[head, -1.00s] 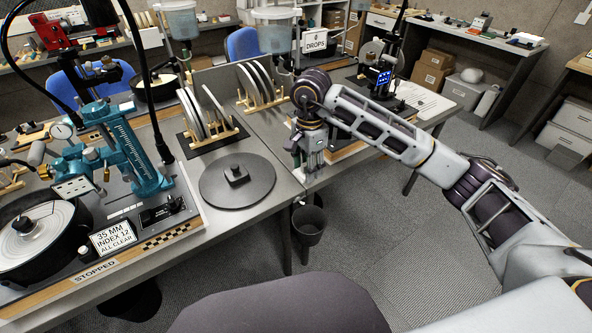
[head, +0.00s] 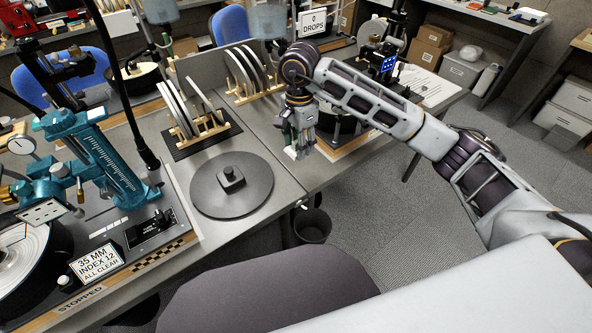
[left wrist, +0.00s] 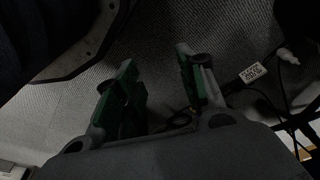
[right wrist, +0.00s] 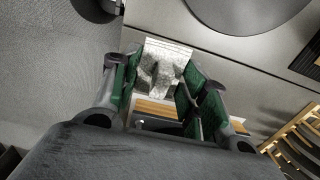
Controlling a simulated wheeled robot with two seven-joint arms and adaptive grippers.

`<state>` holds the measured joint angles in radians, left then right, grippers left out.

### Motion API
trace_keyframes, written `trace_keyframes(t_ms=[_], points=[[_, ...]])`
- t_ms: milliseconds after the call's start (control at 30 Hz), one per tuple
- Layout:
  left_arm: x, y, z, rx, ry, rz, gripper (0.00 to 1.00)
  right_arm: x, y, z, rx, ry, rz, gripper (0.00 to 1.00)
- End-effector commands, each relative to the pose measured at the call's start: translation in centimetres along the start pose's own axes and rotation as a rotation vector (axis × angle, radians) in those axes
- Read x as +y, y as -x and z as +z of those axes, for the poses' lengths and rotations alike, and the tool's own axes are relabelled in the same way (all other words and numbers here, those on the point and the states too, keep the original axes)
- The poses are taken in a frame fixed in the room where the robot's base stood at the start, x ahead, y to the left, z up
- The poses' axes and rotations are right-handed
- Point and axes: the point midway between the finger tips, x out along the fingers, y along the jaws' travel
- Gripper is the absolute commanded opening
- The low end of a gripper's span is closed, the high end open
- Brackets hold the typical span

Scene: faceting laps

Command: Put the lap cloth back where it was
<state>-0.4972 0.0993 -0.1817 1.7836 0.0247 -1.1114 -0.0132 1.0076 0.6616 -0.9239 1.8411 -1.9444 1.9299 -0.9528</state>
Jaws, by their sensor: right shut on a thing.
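My right gripper (head: 299,148) hangs pointing down above the front of the bench, right of the dark round plate with a knob (head: 231,186). It is shut on a pale crumpled cloth (right wrist: 161,68), which shows between the green finger pads in the right wrist view. Only a small pale bit of the cloth shows at the fingertips in the head view. My left gripper (left wrist: 158,85) is open and empty over grey carpet in the left wrist view. It is outside the head view.
Discs stand in wooden racks (head: 200,130) on the bench behind the plate. A teal faceting machine (head: 105,155) with a "35 MM INDEX 12" sign (head: 97,262) stands left. A dark bin (head: 312,226) is below the bench edge. A dark chair (head: 265,290) is in front.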

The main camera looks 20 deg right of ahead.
Motion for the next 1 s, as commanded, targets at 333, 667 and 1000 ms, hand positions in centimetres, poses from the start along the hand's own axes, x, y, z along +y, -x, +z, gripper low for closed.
trace_keyframes(t_ms=[333,667,1000], points=[[0.0,0.1,0.0,0.0,0.0,0.0,0.4,0.0,-0.2,0.0,0.0,0.0,0.0,0.22],[0.3,1.2,-0.3,-0.006,-0.002,0.006,0.4,0.1,-3.8,0.0,-0.001,-0.001,0.003,0.22],[0.5,2.7,-0.8,-0.007,-0.004,0.009,0.4,0.0,-6.3,0.0,0.0,0.0,0.0,0.22]])
